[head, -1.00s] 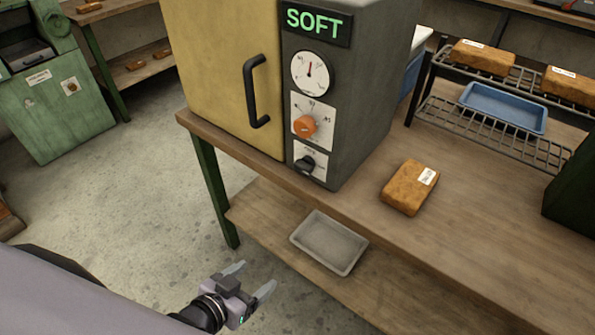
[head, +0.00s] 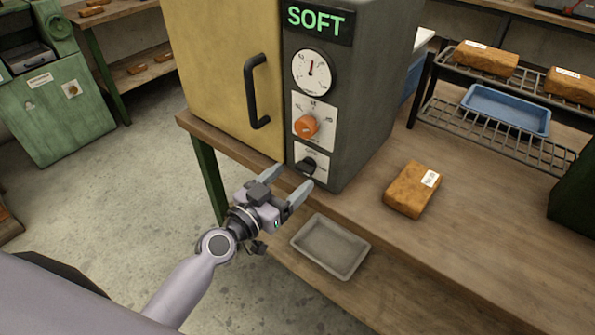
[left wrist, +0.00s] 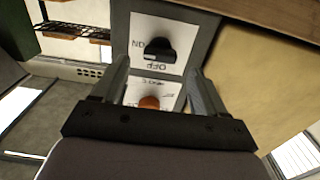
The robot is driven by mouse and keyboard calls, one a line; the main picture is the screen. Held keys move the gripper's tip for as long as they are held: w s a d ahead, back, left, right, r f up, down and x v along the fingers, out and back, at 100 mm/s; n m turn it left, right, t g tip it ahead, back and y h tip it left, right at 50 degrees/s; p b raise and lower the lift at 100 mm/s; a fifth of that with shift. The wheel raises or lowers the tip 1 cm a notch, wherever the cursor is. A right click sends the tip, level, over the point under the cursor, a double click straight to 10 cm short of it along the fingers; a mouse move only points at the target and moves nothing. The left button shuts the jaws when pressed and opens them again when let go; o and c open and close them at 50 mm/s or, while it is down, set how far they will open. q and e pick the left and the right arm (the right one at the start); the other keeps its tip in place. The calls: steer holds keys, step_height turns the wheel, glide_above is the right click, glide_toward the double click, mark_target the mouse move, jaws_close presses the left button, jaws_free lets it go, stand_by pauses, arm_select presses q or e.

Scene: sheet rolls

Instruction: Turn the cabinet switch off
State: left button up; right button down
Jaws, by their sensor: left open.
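The cabinet (head: 225,65) has a yellow door with a black handle and a dark grey control side. Its black switch knob (head: 306,166) sits on a white plate low on the control side. The knob (left wrist: 155,46) also shows in the left wrist view, upside down, with ON and OFF lettering beside it. My left gripper (head: 289,181) is open and empty, just in front of and below the switch. In the left wrist view its fingers (left wrist: 158,72) spread either side of the plate, apart from the knob. My right gripper is not in view.
An orange dial (head: 306,126) and a round gauge (head: 311,71) sit above the switch. A green SOFT sign (head: 316,20) tops the panel. A grey tray (head: 330,247) lies on the lower shelf. A brown block (head: 412,190) lies on the bench at right.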

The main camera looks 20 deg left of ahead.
mark_target(302, 170)
arm_select(q)
steer(key=shift+x, duration=1.65)
steer(key=c, duration=1.1)
steer(key=shift+o, duration=0.2)
